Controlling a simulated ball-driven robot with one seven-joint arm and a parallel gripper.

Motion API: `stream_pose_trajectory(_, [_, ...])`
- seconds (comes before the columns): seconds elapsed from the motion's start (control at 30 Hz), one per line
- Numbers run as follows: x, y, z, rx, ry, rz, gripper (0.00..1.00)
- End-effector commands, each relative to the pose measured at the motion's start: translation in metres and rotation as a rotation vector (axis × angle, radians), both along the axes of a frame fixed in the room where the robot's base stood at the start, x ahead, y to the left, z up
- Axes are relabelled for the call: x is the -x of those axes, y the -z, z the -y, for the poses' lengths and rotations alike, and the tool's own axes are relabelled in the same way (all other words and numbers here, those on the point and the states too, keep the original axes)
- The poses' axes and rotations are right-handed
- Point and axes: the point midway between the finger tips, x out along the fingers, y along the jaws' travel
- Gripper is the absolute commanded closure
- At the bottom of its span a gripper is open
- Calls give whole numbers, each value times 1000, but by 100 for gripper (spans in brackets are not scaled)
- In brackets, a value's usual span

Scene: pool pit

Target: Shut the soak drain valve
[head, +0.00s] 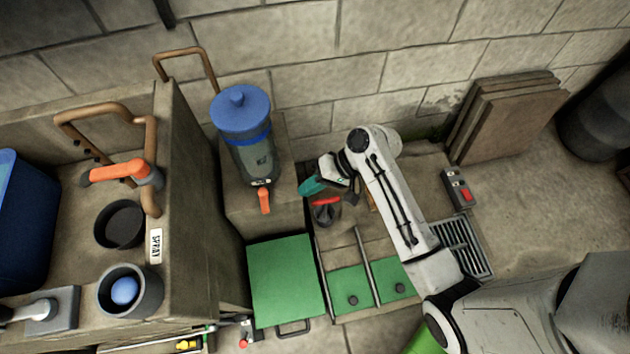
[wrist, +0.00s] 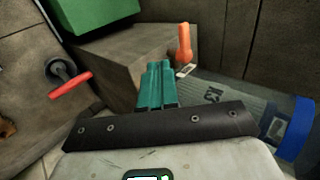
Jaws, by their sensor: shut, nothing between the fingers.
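A valve with a red handle (head: 326,201) and a dark round body sits on the low stone ledge just below my gripper in the head view. It also shows at the left of the wrist view (wrist: 70,86), apart from my fingers. No readable label marks it as the soak drain valve. My gripper (head: 309,187) has teal fingers, pressed together and empty. In the wrist view the fingers (wrist: 160,75) point towards a stone block and an orange tap lever (wrist: 184,44). That lever (head: 264,200) hangs below a blue-lidded clear canister (head: 246,130) in the head view.
A green panel (head: 285,280) lies left of two smaller green plates (head: 350,288). A trough labelled SPRAY (head: 156,246) with an orange-handled pipe (head: 118,172) stands at the left. A drain grate (head: 462,248), a red-button box (head: 460,190) and stacked slabs (head: 510,112) are at the right.

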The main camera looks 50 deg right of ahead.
Motion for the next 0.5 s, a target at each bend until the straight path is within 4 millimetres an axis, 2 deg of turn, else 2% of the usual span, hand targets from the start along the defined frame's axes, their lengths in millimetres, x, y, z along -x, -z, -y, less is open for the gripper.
stream_pose_trajectory(0.03, [-4,10,-8,-1,-4,-2,100])
stream_pose_trajectory(0.27, [-22,40,-34,0,-4,-1,100])
stream_pose_trajectory(0.5, [-40,35,-58,1,-1,1,100])
